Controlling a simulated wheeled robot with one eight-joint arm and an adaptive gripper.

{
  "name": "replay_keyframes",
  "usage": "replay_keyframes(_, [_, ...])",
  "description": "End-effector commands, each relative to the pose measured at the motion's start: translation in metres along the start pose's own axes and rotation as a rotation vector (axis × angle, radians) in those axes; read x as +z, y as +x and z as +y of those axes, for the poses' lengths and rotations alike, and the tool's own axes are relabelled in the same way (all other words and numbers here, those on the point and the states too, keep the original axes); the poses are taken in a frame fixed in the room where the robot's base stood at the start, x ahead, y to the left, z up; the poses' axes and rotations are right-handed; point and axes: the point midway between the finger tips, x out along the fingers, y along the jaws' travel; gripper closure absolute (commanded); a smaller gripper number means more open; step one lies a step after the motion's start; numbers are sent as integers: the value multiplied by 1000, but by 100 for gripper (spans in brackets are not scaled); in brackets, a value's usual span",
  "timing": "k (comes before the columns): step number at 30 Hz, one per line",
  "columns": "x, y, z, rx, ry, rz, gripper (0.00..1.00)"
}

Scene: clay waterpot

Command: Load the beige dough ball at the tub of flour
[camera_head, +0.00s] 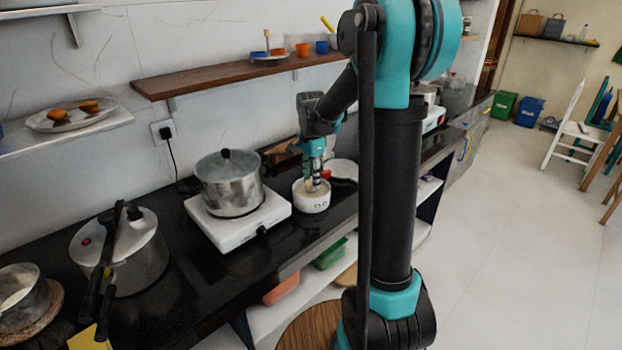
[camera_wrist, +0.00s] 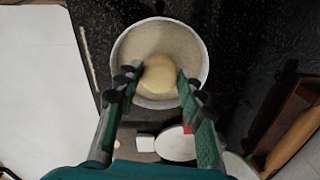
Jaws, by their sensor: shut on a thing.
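The beige dough ball (camera_wrist: 159,74) is between the fingers of my gripper (camera_wrist: 158,82) in the wrist view. My gripper is shut on it. The white tub of flour (camera_wrist: 193,38) is round and lies directly under the ball, with pale flour inside. I cannot tell whether the ball touches the flour. In the head view the tub (camera_head: 311,203) stands on the black counter, to the right of the hotplate, and my gripper (camera_head: 316,182) points down into its mouth. The ball is hard to make out there.
A steel pot (camera_head: 229,190) sits on the white hotplate (camera_head: 238,229) just left of the tub. A white plate (camera_head: 344,169) lies close by on the right. A pressure cooker (camera_head: 120,250) stands further left. A wooden shelf (camera_head: 240,72) hangs above the counter.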

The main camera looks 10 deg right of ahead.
Motion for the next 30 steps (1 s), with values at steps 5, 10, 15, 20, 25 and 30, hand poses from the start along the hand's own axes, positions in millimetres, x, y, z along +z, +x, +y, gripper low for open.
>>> replay_keyframes(5, [0,2,0,0,0,0,85])
replay_keyframes(10, [0,4,0,0,0,0,85])
replay_keyframes(15, [0,6,0,0,0,0,85])
replay_keyframes(20, [0,7,0,0,0,0,85])
replay_keyframes(25, [0,9,0,0,0,0,85])
replay_keyframes(30, [0,9,0,0,0,0,85])
